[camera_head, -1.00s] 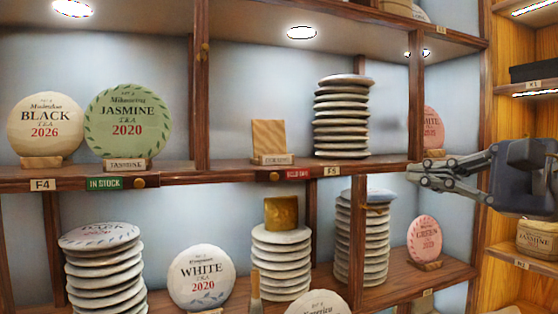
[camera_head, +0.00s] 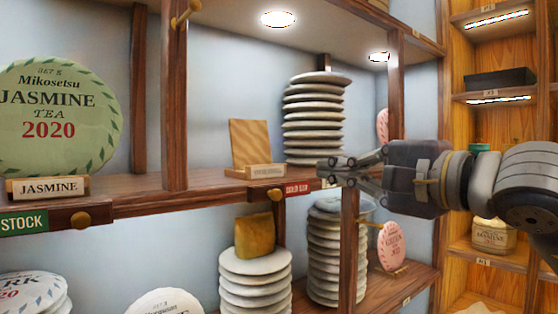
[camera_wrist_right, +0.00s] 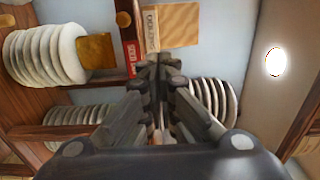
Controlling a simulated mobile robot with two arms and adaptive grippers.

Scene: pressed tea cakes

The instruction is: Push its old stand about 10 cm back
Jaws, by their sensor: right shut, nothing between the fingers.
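The old stand (camera_head: 252,171) is an empty wooden stand with an upright back board and a small lettered front block. It sits on the middle shelf near the front edge, left of a stack of pale tea cakes (camera_head: 314,118). It also shows in the right wrist view (camera_wrist_right: 172,26), beyond the fingertips. My right gripper (camera_head: 322,170) is shut and empty, in front of the shelf edge by the stack. It is to the right of the stand and apart from it in the head view. In the right wrist view the closed fingers (camera_wrist_right: 160,62) point toward the stand. My left gripper is not in view.
A red label (camera_head: 299,187) is on the shelf edge below. The green Jasmine 2020 cake (camera_head: 58,115) stands on the left. A wooden post (camera_head: 173,95) divides the shelf left of the stand. The shelf behind the stand looks clear.

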